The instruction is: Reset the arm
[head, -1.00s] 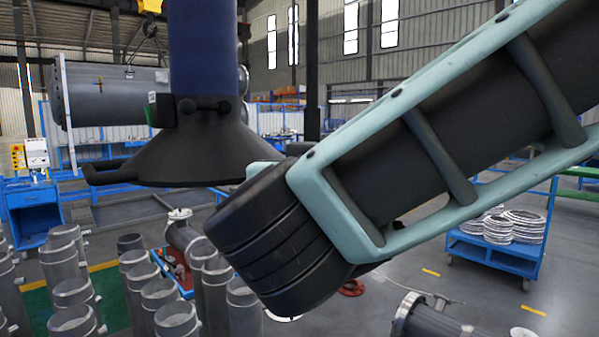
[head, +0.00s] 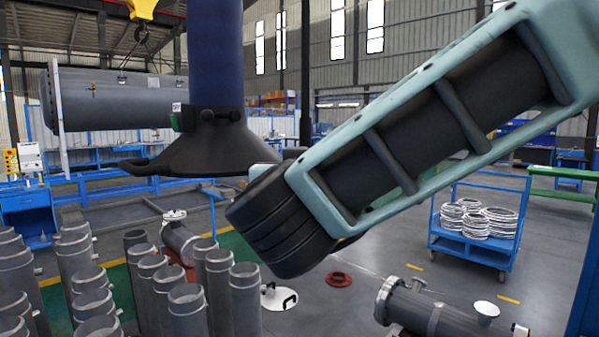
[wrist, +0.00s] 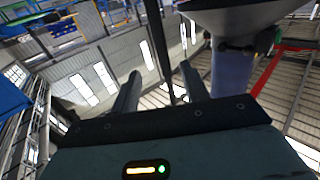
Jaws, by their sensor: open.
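My gripper (wrist: 160,72) shows in the wrist view, its two dark fingers apart with nothing between them. The wrist picture is upside down, with the hall roof low in it. In the head view my arm, with a pale teal frame around dark links, crosses from the upper right down to the middle. The gripper does not show there. A dark blue column (head: 215,50) with a flared black base (head: 205,150) hangs left of the arm; it also shows at the right of the wrist view (wrist: 233,75), beside the fingers.
Grey pipe sections (head: 185,300) stand in rows at the lower left. A flanged pipe (head: 440,315) lies at the lower right. A blue cart (head: 470,250) carries metal rings. A red flange (head: 339,279) lies on the floor, with clear floor around it. A large grey cylinder (head: 115,100) is behind.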

